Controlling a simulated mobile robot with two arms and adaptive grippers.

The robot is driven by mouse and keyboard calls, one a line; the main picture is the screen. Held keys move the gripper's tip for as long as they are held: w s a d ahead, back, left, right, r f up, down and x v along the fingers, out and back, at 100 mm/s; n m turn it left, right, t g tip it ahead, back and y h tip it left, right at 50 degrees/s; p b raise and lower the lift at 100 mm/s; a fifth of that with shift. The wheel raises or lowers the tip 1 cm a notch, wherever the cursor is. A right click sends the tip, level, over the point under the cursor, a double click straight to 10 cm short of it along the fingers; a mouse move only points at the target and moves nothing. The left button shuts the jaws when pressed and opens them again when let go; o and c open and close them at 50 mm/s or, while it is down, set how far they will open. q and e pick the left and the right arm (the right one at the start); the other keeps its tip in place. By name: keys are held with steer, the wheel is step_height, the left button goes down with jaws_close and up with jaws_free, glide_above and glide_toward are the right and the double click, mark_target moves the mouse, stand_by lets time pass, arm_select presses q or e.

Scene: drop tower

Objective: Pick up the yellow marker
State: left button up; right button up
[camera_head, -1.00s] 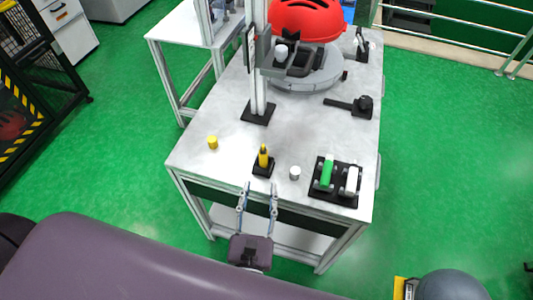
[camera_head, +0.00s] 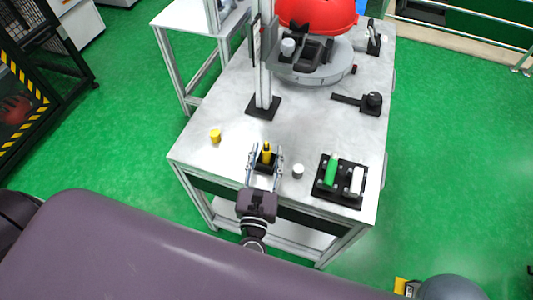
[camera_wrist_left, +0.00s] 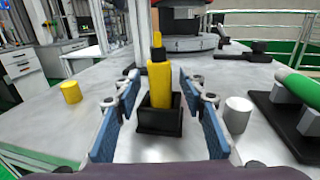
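The yellow marker (camera_head: 267,150) stands upright in a small black holder (camera_wrist_left: 160,120) near the front edge of the table. In the left wrist view the marker (camera_wrist_left: 159,84) has a yellow body, a black band and a thin yellow tip. My left gripper (camera_head: 264,164) is open, with one finger on each side of the marker and holder. In the left wrist view its blue-padded fingers (camera_wrist_left: 159,112) show gaps to the marker on both sides. My right gripper is not seen in these views.
A yellow cylinder (camera_head: 215,136) stands to the left and a white cylinder (camera_head: 298,171) close to the right. A black base with green and white handles (camera_head: 331,170) lies further right. A metal post (camera_head: 264,80) rises behind. The table's middle (camera_head: 310,125) is clear.

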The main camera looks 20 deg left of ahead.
arm_select(q)
jaws_close()
stand_by(0.3)
